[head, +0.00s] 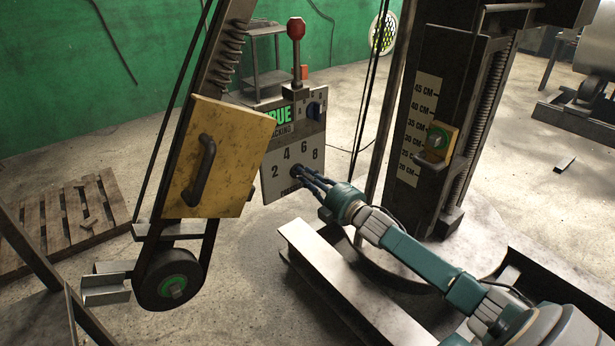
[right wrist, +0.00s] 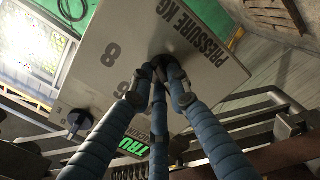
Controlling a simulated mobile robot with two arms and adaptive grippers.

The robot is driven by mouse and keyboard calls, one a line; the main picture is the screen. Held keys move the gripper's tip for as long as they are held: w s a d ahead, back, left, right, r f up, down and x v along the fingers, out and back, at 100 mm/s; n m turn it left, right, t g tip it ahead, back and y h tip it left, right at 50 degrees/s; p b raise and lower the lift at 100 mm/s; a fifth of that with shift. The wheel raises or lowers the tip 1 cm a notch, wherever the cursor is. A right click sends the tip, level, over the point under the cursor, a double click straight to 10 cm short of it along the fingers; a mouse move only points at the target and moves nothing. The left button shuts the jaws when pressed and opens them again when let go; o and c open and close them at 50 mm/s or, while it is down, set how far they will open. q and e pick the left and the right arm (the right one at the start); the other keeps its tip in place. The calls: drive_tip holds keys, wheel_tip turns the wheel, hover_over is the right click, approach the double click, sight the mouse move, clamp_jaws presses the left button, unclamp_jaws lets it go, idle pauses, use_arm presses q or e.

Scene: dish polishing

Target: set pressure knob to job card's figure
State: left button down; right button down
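The pressure knob (right wrist: 164,62) is a dark round knob on a pale panel (head: 270,186) marked 2, 4, 6 and 8. "PRESSURE KG" is printed beside it in the right wrist view. My right gripper (head: 299,172) has blue-wrapped fingers closed around the knob; it also shows in the right wrist view (right wrist: 158,75). The fingers cover most of the knob, so I cannot tell which figure it points to. I can make out no job card with a readable figure. My left gripper is not in view.
A yellow guard plate (head: 217,158) with a handle is close on the left. A column with a centimetre scale (head: 414,128) stands right; metal rails (head: 345,285) lie below.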

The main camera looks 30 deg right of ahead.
drive_tip(key=shift+m, duration=0.4)
drive_tip(key=shift+s+a+f+m+b, duration=0.1)
drive_tip(key=shift+a+f+m, duration=0.1)
drive_tip(key=shift+m, duration=4.15)
drive_tip(key=shift+w+a+f+m+b, duration=0.1)
drive_tip(key=shift+f+m, duration=0.05)
drive_tip(key=shift+m, duration=4.25)
drive_tip(key=shift+s+a+f+m+b, duration=0.1)
drive_tip(key=shift+a+f+m, duration=0.1)
drive_tip(key=shift+m, duration=4.15)
drive_tip(key=c, duration=1.7)
unclamp_jaws()
drive_tip(key=shift+r, duration=0.1)
drive_tip(key=shift+o, duration=0.2)
